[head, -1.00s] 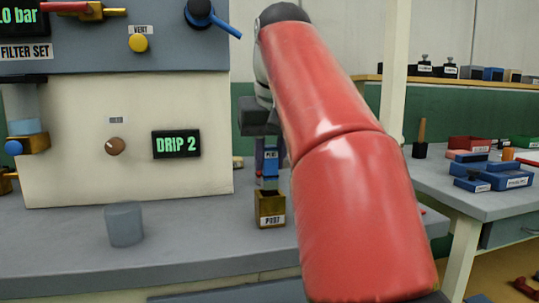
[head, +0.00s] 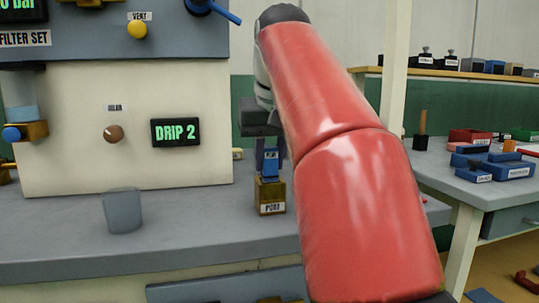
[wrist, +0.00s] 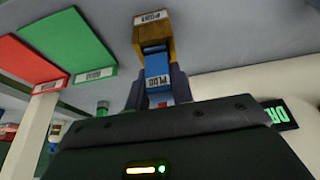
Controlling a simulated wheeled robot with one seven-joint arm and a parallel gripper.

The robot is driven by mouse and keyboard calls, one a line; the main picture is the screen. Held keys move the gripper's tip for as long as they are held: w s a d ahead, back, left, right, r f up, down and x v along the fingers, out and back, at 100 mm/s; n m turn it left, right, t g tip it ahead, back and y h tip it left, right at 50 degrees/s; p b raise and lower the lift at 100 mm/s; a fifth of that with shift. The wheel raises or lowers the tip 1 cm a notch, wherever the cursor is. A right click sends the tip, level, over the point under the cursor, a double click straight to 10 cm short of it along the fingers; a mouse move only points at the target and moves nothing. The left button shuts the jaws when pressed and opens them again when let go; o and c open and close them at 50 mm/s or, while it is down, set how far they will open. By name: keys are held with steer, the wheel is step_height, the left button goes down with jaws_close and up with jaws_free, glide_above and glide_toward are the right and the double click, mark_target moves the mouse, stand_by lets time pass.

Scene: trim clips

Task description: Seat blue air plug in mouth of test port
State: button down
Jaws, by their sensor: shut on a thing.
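The blue air plug (head: 271,156), with a white label, is upright between the fingers of my gripper (head: 270,165), which is shut on it. The brass test port (head: 271,198), labelled PORT, stands on the grey bench directly below. The plug's lower end meets the top of the port; how deep it sits in the mouth is hidden. In the wrist view, the plug (wrist: 157,68) lies in line with the port (wrist: 153,40) and reaches its opening, with my fingers on both sides.
A grey translucent cup (head: 123,210) stands on the bench to the left. The cream panel with a DRIP 2 display (head: 176,132) rises behind. A side table (head: 450,190) with blue and red trays is at right. Bench around the port is clear.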

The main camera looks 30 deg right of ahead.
steer(key=shift+f+b, duration=0.35)
steer(key=shift+f, duration=0.2)
steer(key=c, duration=1.1)
jaws_free()
steer(key=shift+c, duration=0.2)
steer(key=p+v, duration=0.3)
steer(key=v, duration=0.4)
steer(key=shift+s+r+p, duration=0.2)
steer(key=shift+r+p, duration=0.1)
steer(key=shift+r, duration=0.05)
steer(key=shift+a, duration=0.1)
